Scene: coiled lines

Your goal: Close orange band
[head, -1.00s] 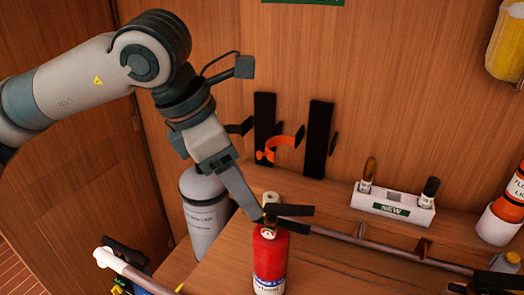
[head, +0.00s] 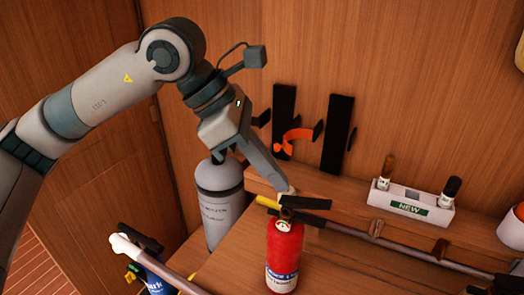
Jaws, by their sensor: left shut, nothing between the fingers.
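The orange band (head: 295,137) is a curved strap on the wall bracket between two dark upright bars (head: 338,132). It looks open, its strap curving out with a rounded orange end at lower left. A red fire extinguisher (head: 283,255) stands upright on the wooden bench below, with a black handle (head: 305,202) on top. My left gripper (head: 287,190) is shut and empty, pointing down just above and behind the extinguisher's top, below the band. I cannot tell whether it touches the extinguisher. My right gripper is out of view.
A grey cylinder (head: 219,205) stands left of the bench ledge. A white holder marked NEW (head: 410,208) sits on the ledge at right. A long pole (head: 400,247) runs across behind the extinguisher. A white-ended pole (head: 125,245) lies at lower left.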

